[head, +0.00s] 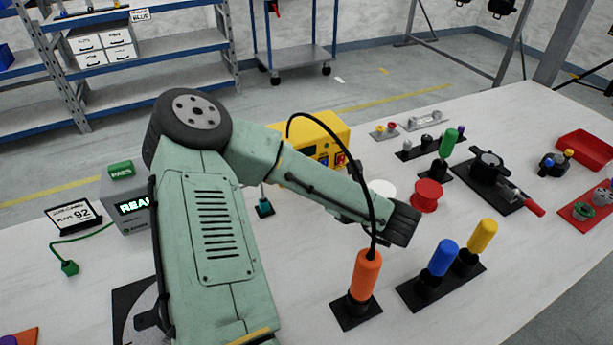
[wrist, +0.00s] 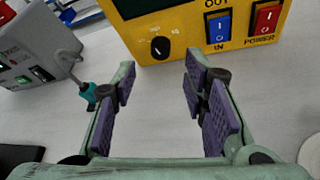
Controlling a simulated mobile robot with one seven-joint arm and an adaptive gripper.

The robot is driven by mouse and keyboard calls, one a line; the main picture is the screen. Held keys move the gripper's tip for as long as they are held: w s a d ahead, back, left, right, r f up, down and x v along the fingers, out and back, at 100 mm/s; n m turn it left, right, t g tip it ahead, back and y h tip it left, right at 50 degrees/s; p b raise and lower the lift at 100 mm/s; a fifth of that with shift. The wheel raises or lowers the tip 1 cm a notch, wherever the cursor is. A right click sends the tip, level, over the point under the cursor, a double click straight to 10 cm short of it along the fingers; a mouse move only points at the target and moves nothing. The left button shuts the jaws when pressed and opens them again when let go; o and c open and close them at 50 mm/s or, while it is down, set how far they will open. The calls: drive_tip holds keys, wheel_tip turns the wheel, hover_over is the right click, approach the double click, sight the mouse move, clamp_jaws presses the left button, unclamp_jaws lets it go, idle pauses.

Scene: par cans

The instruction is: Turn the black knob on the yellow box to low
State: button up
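The yellow box (head: 325,130) stands on the white table behind my forearm in the head view, partly hidden by it. In the wrist view the yellow box (wrist: 261,52) fills the top right. Its round black knob (wrist: 160,47) with a small pale mark is near the box's lower left. Small markings surround the knob, too small to read. My gripper (wrist: 160,85) is open and empty, with purple-padded fingers spread on either side below the knob in the picture, apart from it.
A blue switch (wrist: 217,31) and a red switch (wrist: 264,22) sit right of the knob. A teal-handled tool (wrist: 88,92) appears beside the left finger. A grey box with a display (head: 130,207) stands left. An orange-handled connector (head: 364,275) stands in front.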

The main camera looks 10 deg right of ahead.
drive_tip(key=shift+p+x, duration=0.5)
drive_tip(key=shift+x, duration=1.85)
clamp_jaws()
